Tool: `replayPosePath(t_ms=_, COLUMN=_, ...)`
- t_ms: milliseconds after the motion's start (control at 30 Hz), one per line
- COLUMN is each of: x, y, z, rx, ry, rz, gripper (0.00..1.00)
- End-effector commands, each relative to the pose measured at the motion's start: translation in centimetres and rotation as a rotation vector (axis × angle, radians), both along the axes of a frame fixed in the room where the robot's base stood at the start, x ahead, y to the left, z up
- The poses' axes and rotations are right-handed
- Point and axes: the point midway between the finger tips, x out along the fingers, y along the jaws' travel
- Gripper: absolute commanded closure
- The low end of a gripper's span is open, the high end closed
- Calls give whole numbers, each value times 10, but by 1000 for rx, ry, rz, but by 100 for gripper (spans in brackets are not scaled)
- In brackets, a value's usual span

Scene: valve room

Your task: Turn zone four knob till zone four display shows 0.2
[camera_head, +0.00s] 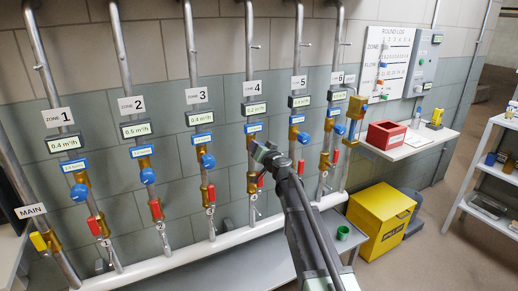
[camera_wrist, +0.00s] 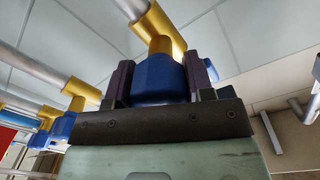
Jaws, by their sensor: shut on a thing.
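The zone four display (camera_head: 256,109) is on the fourth pipe, under the ZONE 4 sign (camera_head: 254,88). Its small digits appear to read 0.2 m³/h, but they are hard to make out. My gripper (camera_head: 260,150) is at the zone four valve and mostly covers its knob in the head view. In the wrist view, the blue zone four knob (camera_wrist: 158,80) sits between the two dark fingers of my gripper (camera_wrist: 160,72), which are shut on it. A brass valve body (camera_wrist: 160,30) rises behind the knob.
Blue knobs of zone three (camera_head: 208,161) and zone five (camera_head: 303,137) flank my gripper. Red lever handles (camera_head: 156,209) hang below on the pipes. A red bin (camera_head: 385,135) stands on a shelf at right, above a yellow box (camera_head: 381,222).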

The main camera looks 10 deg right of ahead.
Motion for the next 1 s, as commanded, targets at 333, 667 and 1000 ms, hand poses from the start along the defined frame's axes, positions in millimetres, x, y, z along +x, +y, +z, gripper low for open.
replayPosePath(t_ms=333, x=0, y=0, z=0, rx=13, ry=5, rz=0, gripper=43)
replayPosePath(t_ms=667, x=0, y=0, z=0, rx=13, ry=4, rz=0, gripper=26)
replayPosePath(t_ms=1000, x=-46, y=-12, z=0, rx=13, ry=5, rz=-2, gripper=26)
